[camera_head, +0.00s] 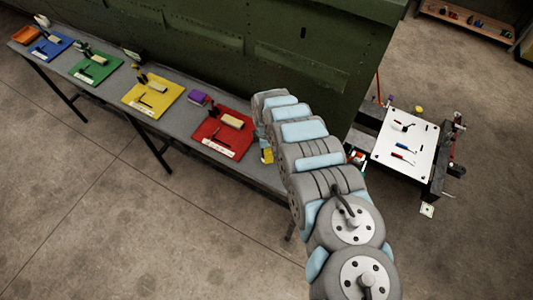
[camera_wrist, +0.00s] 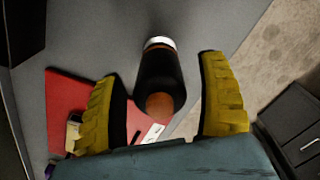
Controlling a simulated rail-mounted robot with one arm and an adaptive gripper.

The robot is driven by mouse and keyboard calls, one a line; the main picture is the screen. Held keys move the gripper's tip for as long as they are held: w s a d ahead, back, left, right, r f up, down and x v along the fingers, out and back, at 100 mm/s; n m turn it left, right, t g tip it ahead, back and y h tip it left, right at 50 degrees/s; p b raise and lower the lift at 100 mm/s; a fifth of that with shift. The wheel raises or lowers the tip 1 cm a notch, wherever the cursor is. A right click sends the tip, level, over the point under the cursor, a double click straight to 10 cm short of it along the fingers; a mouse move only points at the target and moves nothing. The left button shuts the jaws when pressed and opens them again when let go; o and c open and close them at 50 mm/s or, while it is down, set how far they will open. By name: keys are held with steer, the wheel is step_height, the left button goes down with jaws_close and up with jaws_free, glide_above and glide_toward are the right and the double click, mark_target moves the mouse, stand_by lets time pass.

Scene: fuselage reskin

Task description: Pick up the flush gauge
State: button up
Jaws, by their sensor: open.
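A dark cylinder (camera_wrist: 160,78) with a white band at its far end and an orange-brown round end toward me shows in the wrist view; I take it for the flush gauge, but cannot be sure. My gripper (camera_wrist: 162,66) is open, its two yellow-padded fingers on either side of the cylinder. In the head view my arm hides the cylinder and most of my gripper.
The grey bench (camera_head: 180,86) carries red (camera_head: 211,143), yellow (camera_head: 140,108), green (camera_head: 83,70) and blue mats with tools. The red mat also lies left of the cylinder in the wrist view (camera_wrist: 62,100). A green fuselage panel (camera_head: 250,50) stands behind. A white-topped cart (camera_head: 408,165) is right.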

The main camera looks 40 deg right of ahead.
steer(key=shift+f, duration=0.2)
steer(key=c, duration=1.3)
